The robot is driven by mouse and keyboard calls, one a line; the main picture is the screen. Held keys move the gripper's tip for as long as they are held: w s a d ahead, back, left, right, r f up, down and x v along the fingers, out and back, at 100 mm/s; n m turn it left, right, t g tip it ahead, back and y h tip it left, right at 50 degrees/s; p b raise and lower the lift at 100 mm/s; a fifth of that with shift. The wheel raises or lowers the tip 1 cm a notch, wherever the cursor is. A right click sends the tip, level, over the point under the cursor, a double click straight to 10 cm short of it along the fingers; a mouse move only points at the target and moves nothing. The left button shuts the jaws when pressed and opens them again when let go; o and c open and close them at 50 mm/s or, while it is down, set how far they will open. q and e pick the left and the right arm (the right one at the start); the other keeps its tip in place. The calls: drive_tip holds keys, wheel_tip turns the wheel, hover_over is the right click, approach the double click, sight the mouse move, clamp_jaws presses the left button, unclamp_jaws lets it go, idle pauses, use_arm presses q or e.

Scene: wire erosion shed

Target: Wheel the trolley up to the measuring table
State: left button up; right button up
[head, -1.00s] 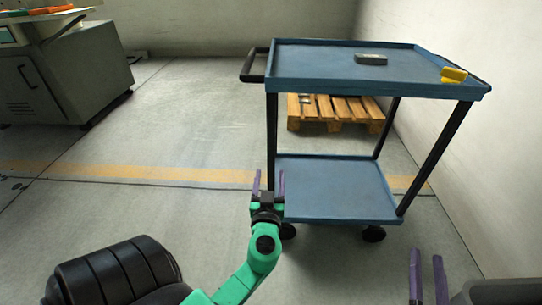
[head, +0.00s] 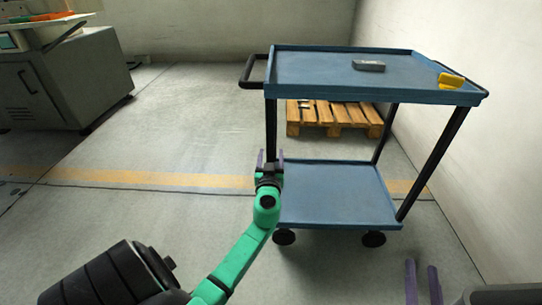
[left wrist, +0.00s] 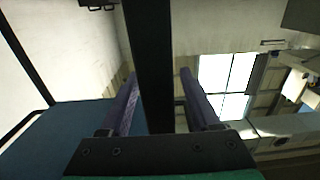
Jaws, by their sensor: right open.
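The blue two-shelf trolley (head: 330,87) stands on its wheels in the middle right of the head view. Its black push handle (head: 250,72) is on its left side. My left gripper (head: 270,160) is at the trolley's near left post. In the left wrist view the black post (left wrist: 152,60) runs between the fingers of my left gripper (left wrist: 158,90), with gaps beside it, so it looks open. My right gripper (head: 423,280) is open and empty at the bottom right, apart from the trolley. I cannot tell which thing is the measuring table.
A dark grey block (head: 370,65) and a yellow thing (head: 450,81) lie on the trolley's top shelf. A wooden pallet (head: 340,120) lies behind it, and a wall (head: 480,120) is close on the right. A grey cabinet (head: 50,85) stands far left. The floor between is clear.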

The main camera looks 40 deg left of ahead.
use_arm(q)
clamp_jaws()
idle(1.2)
